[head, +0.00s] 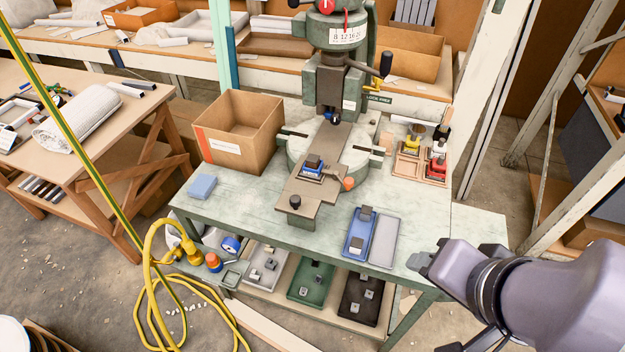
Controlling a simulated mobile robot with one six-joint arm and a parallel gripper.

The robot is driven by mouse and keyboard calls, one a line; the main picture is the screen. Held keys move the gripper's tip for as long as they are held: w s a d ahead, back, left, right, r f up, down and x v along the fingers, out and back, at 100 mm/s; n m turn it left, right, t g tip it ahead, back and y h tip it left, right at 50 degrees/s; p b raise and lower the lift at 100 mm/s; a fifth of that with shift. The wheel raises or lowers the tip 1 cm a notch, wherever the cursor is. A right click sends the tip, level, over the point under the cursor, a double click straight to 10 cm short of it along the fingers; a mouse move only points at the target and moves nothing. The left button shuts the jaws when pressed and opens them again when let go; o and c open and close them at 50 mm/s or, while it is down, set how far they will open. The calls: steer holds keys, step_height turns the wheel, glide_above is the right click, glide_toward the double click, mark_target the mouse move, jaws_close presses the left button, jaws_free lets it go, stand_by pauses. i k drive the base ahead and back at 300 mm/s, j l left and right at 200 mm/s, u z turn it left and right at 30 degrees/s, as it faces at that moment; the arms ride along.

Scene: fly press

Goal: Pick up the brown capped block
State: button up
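A small block with a dark cap (314,161) sits in a blue-and-white holder (312,173) on the press's brown slide plate (328,189). It is too small to tell whether the cap is brown. A plain tan block (386,142) stands right of the press base; I cannot make out a cap on it. My gripper (421,262) is at the lower right, beyond the bench's front right part, well apart from both blocks. Its fingers are small and seen from the side, so I cannot tell whether they are open.
The green fly press (345,60) stands over the bench (240,205). A blue tray (359,236) and grey tray (384,242) lie at the front right. Wooden trays (408,165) with tools stand back right.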

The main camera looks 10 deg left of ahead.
mark_target(312, 161)
steer(key=i+j, duration=0.2)
steer(key=j, duration=0.15)
steer(key=i+j, duration=0.2)
steer(key=i+j+z, duration=0.1)
steer(key=j, duration=0.35)
steer(key=i, duration=0.05)
